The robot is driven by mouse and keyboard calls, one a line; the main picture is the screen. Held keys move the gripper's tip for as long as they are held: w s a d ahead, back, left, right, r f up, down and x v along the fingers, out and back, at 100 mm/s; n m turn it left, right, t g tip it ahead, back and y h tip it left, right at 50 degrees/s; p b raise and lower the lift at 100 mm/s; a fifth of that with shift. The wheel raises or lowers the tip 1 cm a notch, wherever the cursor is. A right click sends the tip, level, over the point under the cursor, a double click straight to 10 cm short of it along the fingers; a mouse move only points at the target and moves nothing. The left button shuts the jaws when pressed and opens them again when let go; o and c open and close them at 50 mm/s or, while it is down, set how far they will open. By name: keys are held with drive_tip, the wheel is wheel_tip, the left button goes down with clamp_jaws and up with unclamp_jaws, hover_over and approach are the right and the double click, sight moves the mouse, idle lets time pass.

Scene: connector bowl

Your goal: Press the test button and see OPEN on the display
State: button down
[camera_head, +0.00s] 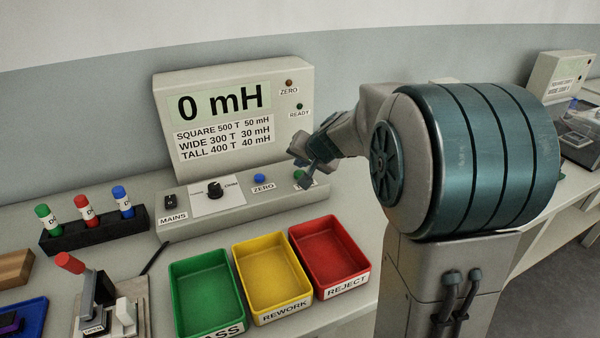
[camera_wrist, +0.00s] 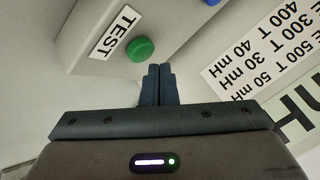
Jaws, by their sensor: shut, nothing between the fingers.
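The display (camera_head: 220,103) on the upright meter panel reads "0 mH"; lines for SQUARE, WIDE and TALL stand below it. The green test button (camera_wrist: 140,49) shows in the wrist view beside its TEST label (camera_wrist: 116,32).
The console carries a MAINS switch (camera_head: 170,202), a black knob (camera_head: 215,189) and a blue ZERO button (camera_head: 260,178). Green (camera_head: 205,262), yellow (camera_head: 241,250) and red (camera_head: 299,233) bins stand in front.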

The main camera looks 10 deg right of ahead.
drive_tip(key=shift+f, duration=0.15)
drive_tip(key=shift+f+b, duration=0.3)
drive_tip(key=shift+b, duration=0.3)
drive_tip(key=shift+f+b, duration=0.55)
drive_tip(key=shift+b, duration=0.1)
idle(0.8)
drive_tip(key=shift+r, duration=0.1)
drive_tip(key=shift+r+p, duration=0.7)
drive_tip(key=shift+r, duration=0.15)
wheel_tip(320, 180, up, 5)
drive_tip(key=p, duration=0.4)
drive_tip(key=shift+r, duration=0.1)
idle(0.5)
